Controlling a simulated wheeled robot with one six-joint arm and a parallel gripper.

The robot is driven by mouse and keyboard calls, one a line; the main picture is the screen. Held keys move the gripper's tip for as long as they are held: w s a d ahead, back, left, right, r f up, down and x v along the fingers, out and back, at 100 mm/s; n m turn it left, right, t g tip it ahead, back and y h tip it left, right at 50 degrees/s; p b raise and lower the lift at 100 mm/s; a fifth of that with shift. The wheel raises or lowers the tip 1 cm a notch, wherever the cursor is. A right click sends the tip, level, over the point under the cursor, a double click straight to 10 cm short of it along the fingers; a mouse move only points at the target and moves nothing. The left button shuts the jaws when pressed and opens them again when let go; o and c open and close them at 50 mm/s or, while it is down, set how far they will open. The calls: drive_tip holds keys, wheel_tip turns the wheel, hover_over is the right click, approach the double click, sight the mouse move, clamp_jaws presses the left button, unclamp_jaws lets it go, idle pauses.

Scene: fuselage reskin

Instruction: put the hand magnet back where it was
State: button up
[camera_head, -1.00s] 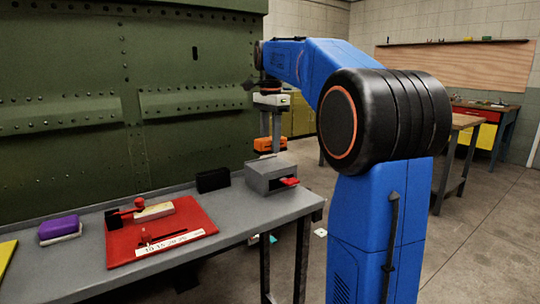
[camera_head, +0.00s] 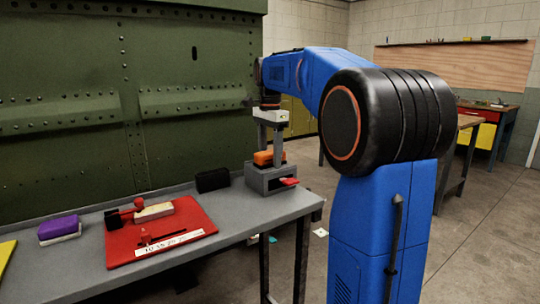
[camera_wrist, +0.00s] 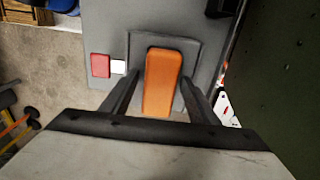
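The hand magnet, with an orange top (camera_head: 263,158), sits low in the grey block-like holder (camera_head: 262,183) at the right end of the bench. In the wrist view its orange handle (camera_wrist: 163,80) lies between my fingers, with the grey holder around it. My gripper (camera_head: 270,150) points straight down over it. In the wrist view, my gripper (camera_wrist: 162,80) has a finger on each side of the handle, with a small gap showing at both sides. The magnet's lower part is hidden in the holder.
A black block (camera_head: 212,180) stands left of the holder. A red tag (camera_head: 289,181) sticks out at the holder's right. A red mat (camera_head: 120,245) with tools and a purple-topped block (camera_head: 58,226) lie further left. The green fuselage panel (camera_head: 70,150) rises close behind the bench.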

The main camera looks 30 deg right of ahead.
sight(270, 152)
wheel_tip(270, 152, up, 12)
drive_tip(key=shift+r, duration=0.15)
idle(0.6)
idle(0.5)
